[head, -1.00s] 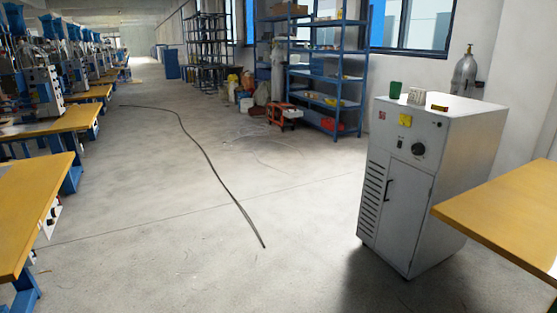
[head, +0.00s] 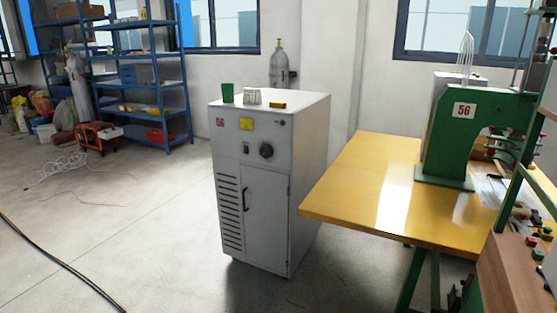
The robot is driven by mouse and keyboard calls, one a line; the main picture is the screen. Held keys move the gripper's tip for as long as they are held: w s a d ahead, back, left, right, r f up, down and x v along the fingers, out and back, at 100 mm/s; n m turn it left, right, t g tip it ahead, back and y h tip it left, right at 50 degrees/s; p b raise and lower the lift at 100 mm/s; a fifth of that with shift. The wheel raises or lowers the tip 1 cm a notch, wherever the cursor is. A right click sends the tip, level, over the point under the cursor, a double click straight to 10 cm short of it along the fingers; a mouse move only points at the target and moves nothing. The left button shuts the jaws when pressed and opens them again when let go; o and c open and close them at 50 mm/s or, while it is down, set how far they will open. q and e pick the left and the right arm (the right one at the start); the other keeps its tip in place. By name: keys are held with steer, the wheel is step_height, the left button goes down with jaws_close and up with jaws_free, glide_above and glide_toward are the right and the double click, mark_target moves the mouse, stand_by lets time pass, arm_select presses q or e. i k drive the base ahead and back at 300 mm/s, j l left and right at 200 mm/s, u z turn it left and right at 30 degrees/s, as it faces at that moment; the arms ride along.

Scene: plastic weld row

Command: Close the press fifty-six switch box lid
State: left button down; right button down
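The green press (head: 440,130) with a white "56" plate (head: 464,110) stands on a yellow-topped table (head: 370,185) at the right. A grey-white cabinet (head: 262,185) also marked 56 stands left of that table, with a knob, a yellow label and a door with a dark handle. I cannot make out a switch box or its lid for certain. Neither of my grippers is in view.
A brown bench with red and green buttons (head: 531,243) cuts in at the lower right. Blue shelves (head: 140,80) and an orange machine (head: 98,136) stand at the back left. A black cable (head: 60,262) lies on the floor at left. The floor between is open.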

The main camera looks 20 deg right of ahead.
mark_target(465, 289)
steer(key=i+z, duration=0.25)
steer(key=z, duration=0.2)
steer(key=i+j+z, duration=0.1)
steer(key=z, duration=0.4)
steer(key=i+j+z, duration=0.25)
steer(key=z, duration=0.2)
steer(key=i+j+z, duration=0.2)
steer(key=z, duration=0.3)
steer(key=j+z, duration=0.45)
steer(key=i+j+z, duration=0.15)
steer(key=i+j, duration=0.4)
steer(key=i+j+z, duration=0.2)
steer(key=z, duration=0.2)
steer(key=i+j+z, duration=0.2)
steer(key=j+z, duration=0.15)
steer(key=i+j+z, duration=0.1)
steer(key=j+z, duration=0.3)
steer(key=j, duration=0.1)
